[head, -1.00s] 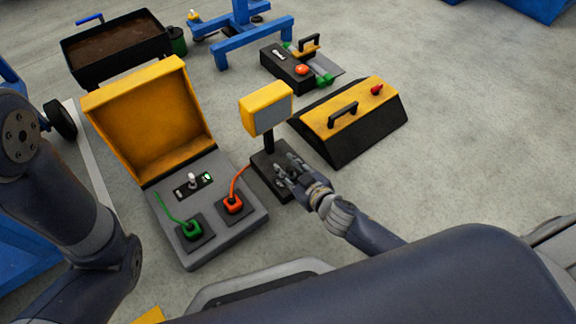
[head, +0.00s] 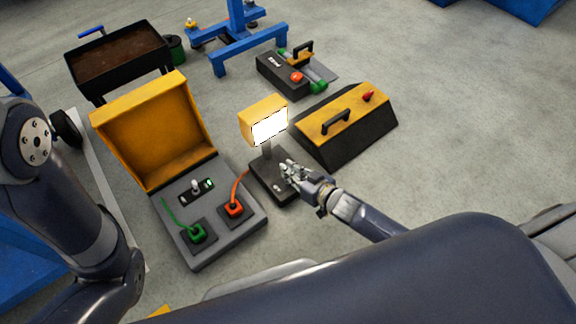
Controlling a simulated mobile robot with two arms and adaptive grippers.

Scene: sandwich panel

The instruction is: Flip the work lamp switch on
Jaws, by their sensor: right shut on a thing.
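The work lamp (head: 258,112) has a yellow housing, and its square face glows bright white. It stands upright on a dark base (head: 262,176) right of the open case. My right gripper (head: 288,170) is at the right part of that base, with its fingers shut on the lamp's switch. The fingers largely hide the switch and the exact contact. My left arm comes down the left side of the picture, but its gripper is out of view.
The open yellow case (head: 185,125) has a grey panel with a small toggle, a green plug (head: 197,232) and an orange plug (head: 235,208). A yellow and black toolbox (head: 372,132) stands close behind my right gripper. Open floor lies to the right.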

